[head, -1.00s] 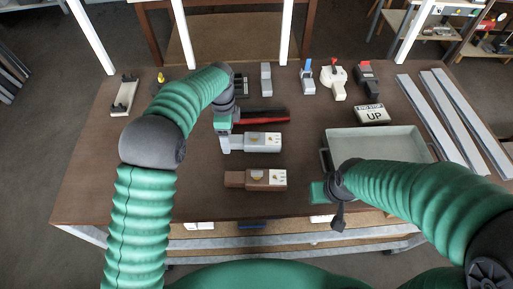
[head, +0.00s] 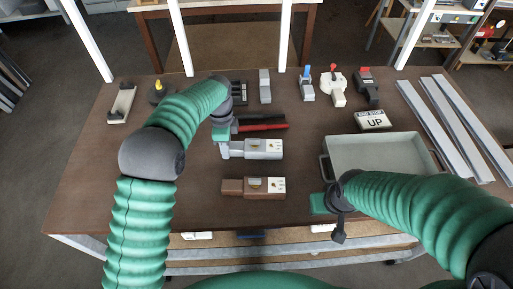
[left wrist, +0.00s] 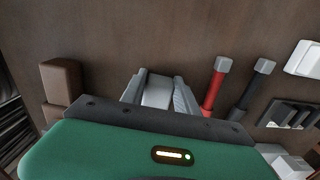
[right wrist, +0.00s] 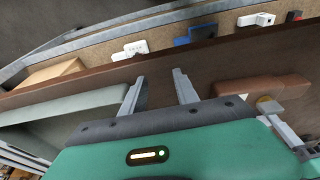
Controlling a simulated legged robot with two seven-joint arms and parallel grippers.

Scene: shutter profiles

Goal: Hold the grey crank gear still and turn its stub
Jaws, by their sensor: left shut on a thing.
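The grey crank gear (head: 262,148) lies on the brown table, left of centre, with a white plate bearing small gold marks at its right end. My left gripper (head: 222,150) is shut on its left end. In the left wrist view the grey gear's end (left wrist: 157,92) sits between the two fingers. I cannot make out the stub clearly. My right gripper is at the table's front edge, left of the tray; the right wrist view shows its fingers (right wrist: 158,78) apart with nothing between them.
A brown gear (head: 252,188) lies just in front of the grey one. Red and black handled tools (head: 262,121) lie behind it. A grey tray (head: 380,152) stands to the right, an UP box (head: 373,120) behind it. Long grey profiles (head: 450,130) lie at the right.

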